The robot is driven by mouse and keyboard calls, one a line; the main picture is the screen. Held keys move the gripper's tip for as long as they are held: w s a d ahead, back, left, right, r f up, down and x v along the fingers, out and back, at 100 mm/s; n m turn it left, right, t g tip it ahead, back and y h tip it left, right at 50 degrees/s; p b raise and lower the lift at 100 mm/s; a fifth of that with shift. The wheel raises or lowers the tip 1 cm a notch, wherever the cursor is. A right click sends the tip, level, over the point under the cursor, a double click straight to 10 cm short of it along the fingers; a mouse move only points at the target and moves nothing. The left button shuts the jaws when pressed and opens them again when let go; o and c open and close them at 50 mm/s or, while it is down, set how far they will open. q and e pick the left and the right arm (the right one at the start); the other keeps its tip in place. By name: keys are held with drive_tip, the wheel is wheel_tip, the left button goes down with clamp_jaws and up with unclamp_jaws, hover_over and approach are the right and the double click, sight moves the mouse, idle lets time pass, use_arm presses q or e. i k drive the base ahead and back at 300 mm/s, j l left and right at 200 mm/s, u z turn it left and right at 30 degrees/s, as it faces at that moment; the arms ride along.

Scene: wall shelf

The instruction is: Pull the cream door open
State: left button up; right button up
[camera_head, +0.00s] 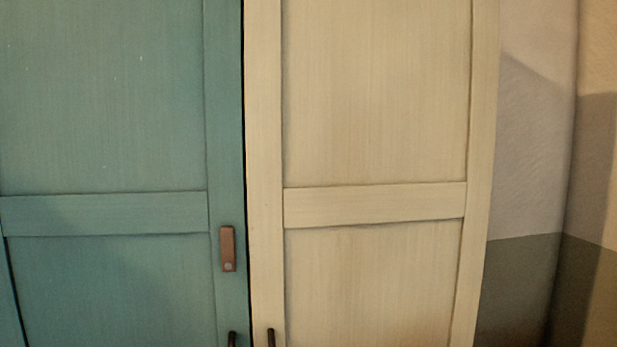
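The cream door (375,205) fills the right middle of the head view, with raised frame strips around two panels. It appears shut, its left edge beside the teal door with a thin dark gap between them. A dark handle (271,338) shows at the bottom of its left edge, cut off by the frame. Neither of my grippers is in view.
A teal door (105,212) stands to the left, with its own dark handle (232,339) at the bottom and a small brown plate (228,248) above it. To the right is a wall (535,130), pale above and grey-green below, with a corner.

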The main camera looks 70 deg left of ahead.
sight(370, 131)
drive_tip(key=u, duration=1.9)
